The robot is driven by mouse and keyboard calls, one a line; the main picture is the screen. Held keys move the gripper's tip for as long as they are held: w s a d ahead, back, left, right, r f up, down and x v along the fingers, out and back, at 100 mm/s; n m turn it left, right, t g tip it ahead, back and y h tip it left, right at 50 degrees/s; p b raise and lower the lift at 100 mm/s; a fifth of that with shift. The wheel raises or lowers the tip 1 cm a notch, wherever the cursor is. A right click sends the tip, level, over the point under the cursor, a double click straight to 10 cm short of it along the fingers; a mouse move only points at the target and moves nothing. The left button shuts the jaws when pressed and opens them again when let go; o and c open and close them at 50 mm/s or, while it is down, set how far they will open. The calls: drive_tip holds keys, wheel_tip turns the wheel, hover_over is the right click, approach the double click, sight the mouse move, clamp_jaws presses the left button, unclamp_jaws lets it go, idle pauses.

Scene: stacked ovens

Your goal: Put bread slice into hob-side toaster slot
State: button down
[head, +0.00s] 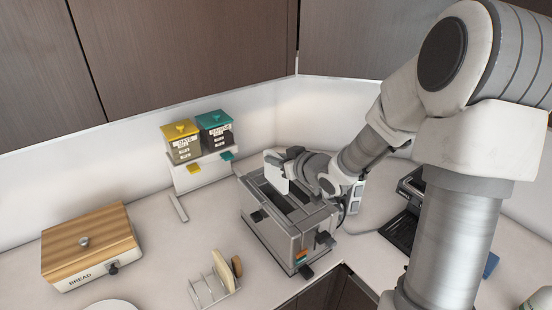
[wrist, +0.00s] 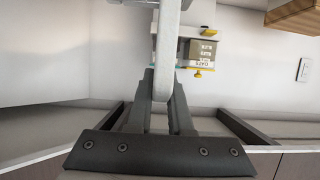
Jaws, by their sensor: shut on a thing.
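The grey toaster (head: 282,246) stands on the counter in the middle of the head view, with long dark slots in its top. My gripper (head: 287,168) is over the back part of the toaster top, shut on a pale bread slice (head: 274,172). The slice stands upright, its lower edge at the toaster top; I cannot tell which slot it lines up with or whether it is inside. In the wrist view the slice (wrist: 171,85) shows edge-on as a pale strip between the two dark fingers. My wrist hides part of the toaster top.
A rack (head: 214,291) with bread slices stands in front, left of the toaster. A wooden-lidded bread box (head: 88,245) is at the left. Yellow and teal canisters (head: 182,145) sit on a stand behind. A black appliance (head: 402,230) is at the right.

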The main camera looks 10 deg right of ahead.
sight(276, 182)
drive_tip(key=shift+f+b, duration=3.4)
drive_tip(key=shift+f, duration=0.65)
drive_tip(key=c, duration=0.8)
unclamp_jaws()
drive_tip(key=shift+o, duration=0.2)
drive_tip(key=b+v, duration=0.2)
drive_tip(key=v, duration=1.5)
drive_tip(key=shift+d, duration=0.2)
drive_tip(key=shift+s+r, duration=0.15)
